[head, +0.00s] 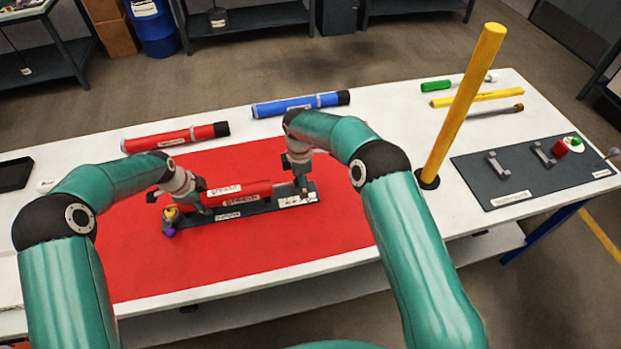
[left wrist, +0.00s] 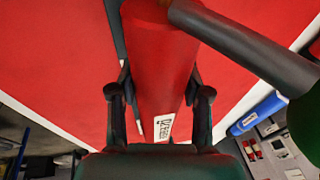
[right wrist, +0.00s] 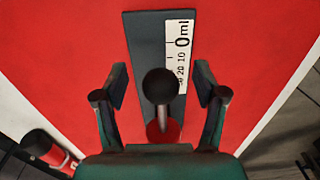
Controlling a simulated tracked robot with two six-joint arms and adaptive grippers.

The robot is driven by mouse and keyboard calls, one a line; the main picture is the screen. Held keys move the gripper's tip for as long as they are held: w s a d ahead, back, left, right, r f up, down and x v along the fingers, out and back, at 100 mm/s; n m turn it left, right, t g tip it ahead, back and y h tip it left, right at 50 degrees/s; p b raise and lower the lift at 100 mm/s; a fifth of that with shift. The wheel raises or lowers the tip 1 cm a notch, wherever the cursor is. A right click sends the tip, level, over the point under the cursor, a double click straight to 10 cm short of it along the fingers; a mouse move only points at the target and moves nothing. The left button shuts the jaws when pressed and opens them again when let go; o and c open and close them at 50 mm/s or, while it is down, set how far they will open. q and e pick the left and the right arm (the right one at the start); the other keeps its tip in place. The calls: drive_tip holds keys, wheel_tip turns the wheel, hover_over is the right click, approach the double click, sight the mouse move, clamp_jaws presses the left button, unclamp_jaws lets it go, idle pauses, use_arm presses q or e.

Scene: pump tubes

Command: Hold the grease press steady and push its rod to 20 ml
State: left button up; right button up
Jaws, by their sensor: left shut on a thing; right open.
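The grease press is a red tube (head: 250,190) with a white label, lying on a dark base (head: 240,212) on the red mat. My left gripper (head: 182,200) is shut on the tube near its left end; in the left wrist view the fingers (left wrist: 159,92) flank the red barrel (left wrist: 160,55). My right gripper (head: 300,180) is open at the press's right end. In the right wrist view its fingers (right wrist: 161,84) stand either side of the rod's dark knob (right wrist: 157,86), with gaps on both sides. A white ml scale (right wrist: 180,45) lies on the base beside the knob. The rod's reading cannot be told.
Another red tube (head: 175,138) and a blue tube (head: 300,104) lie behind the mat. A tall yellow post (head: 463,105) stands right of my right arm. A dark board (head: 535,172) with brackets lies at the right. Red mat (head: 340,235) is clear in front.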

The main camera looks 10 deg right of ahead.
drive_tip(key=shift+r, duration=3.5)
use_arm(q)
drive_tip(key=o, duration=1.4)
drive_tip(key=v, duration=1.2)
